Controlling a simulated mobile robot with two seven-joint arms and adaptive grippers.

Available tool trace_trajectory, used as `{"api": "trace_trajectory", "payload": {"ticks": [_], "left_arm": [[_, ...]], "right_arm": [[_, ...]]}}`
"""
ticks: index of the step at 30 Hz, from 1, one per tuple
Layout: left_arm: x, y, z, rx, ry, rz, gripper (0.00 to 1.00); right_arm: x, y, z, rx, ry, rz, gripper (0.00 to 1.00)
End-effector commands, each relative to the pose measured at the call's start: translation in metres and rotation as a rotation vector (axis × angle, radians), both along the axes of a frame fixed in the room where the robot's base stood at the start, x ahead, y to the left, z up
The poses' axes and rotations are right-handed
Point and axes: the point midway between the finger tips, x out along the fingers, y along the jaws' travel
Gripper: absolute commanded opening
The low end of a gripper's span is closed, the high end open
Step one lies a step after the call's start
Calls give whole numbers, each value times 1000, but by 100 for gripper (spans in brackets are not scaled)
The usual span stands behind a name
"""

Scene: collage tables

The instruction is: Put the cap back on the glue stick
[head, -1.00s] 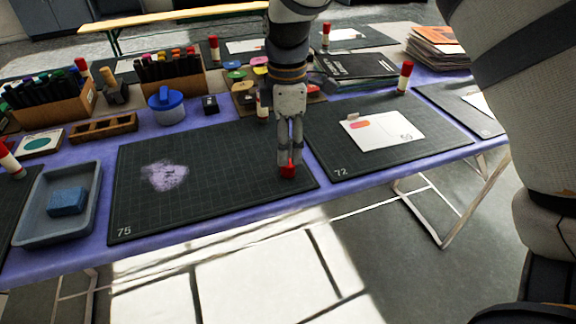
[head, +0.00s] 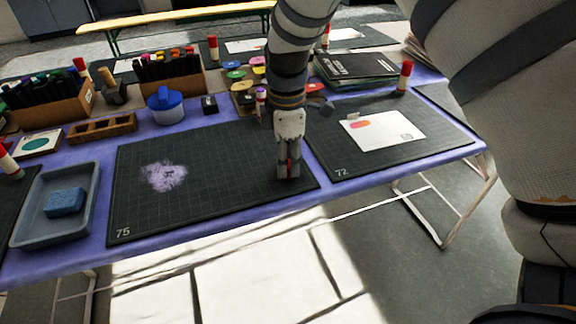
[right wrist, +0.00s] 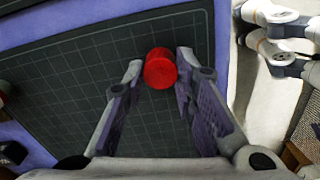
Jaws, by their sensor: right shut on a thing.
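The red cap (right wrist: 160,68) sits between the fingertips of my right gripper (right wrist: 158,76) in the right wrist view. In the head view my right gripper (head: 288,172) is shut on it, low over the near right corner of the dark cutting mat marked 75 (head: 215,205); the fingers hide most of the cap. A glue stick with a bare purple top (head: 261,96) stands upright behind that mat, just left of my right arm. My left gripper is not in view.
A blue-lidded pot (head: 166,106), a small black sharpener (head: 209,105) and marker holders stand behind the mat. A grey tray with a blue sponge (head: 66,201) is at left. Mat 72 (head: 345,172) holds a white card (head: 385,132). Capped glue sticks stand around.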

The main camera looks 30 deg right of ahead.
Motion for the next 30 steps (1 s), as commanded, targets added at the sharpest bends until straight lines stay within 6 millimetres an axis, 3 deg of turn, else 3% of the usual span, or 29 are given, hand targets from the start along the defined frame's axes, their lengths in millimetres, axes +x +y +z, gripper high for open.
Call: {"api": "trace_trajectory", "payload": {"ticks": [8, 14, 22, 30], "left_arm": [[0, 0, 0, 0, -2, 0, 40], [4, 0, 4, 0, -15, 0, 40], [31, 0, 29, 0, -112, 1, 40], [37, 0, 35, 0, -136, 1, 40]], "right_arm": [[0, 0, 3, 0, -1, 0, 17], [1, 0, 31, 0, -7, 0, 17], [-46, 25, 104, 1, -20, 1, 17], [-103, 55, 121, -1, -2, 1, 17]]}}
